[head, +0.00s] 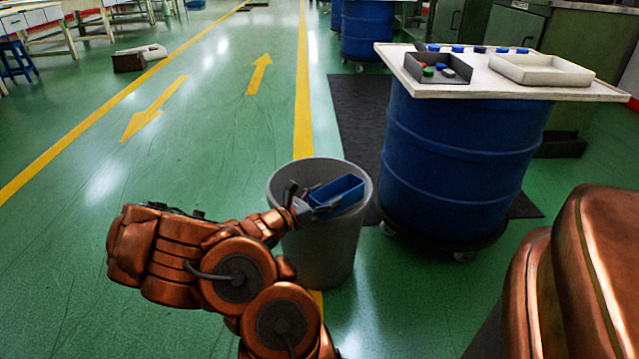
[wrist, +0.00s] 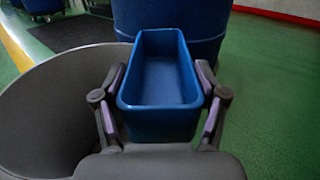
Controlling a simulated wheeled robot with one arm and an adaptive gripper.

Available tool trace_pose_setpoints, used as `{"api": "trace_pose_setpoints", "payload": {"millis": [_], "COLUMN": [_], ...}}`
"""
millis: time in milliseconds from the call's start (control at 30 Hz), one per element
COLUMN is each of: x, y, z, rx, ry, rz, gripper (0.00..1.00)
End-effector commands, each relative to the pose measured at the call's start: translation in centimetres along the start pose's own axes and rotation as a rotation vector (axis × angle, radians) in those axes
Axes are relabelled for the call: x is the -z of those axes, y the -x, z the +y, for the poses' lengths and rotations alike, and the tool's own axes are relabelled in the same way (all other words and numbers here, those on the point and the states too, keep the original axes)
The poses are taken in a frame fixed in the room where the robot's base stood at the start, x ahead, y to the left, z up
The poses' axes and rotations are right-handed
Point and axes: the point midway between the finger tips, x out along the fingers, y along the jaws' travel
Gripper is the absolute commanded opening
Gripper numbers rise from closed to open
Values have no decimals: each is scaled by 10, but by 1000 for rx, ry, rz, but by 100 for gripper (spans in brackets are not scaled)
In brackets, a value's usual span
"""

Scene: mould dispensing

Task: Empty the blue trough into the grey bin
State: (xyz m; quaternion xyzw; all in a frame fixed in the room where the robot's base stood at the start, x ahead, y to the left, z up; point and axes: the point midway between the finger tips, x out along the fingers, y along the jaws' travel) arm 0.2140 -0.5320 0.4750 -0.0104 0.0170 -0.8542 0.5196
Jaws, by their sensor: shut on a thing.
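The blue trough (head: 336,192) is held by my gripper (head: 306,205) over the mouth of the grey bin (head: 322,250) in the head view. In the wrist view the trough (wrist: 160,90) sits between the two fingers of my gripper (wrist: 160,112), one pressed on each long side. The trough looks roughly upright, and its visible inside looks empty. The curved rim of the grey bin (wrist: 50,100) shows to the left of the trough. The bin's bottom and contents are hidden.
A blue drum on a wheeled base (head: 450,160) stands right of the bin. Its white board (head: 490,88) bears a dark tray (head: 410,72) with small coloured pieces, a white tray (head: 540,72) and several blue pieces. Green floor (head: 90,230) is free to the left.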

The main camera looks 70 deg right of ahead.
Motion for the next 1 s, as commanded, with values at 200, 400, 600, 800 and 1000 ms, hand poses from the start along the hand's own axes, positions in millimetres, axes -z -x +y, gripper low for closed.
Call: {"api": "trace_pose_setpoints", "payload": {"millis": [200,400,600,800,1000], "x": [-1,0,1,1,1], "y": [20,32,37,38,38], "z": [-2,-4,-5,-5,-5], "rx": [-1,1,2,2,2], "ry": [-19,-32,-39,-41,-40], "rz": [-1,-1,-1,-1,-1], "gripper": [35,35,35,35,35]}}
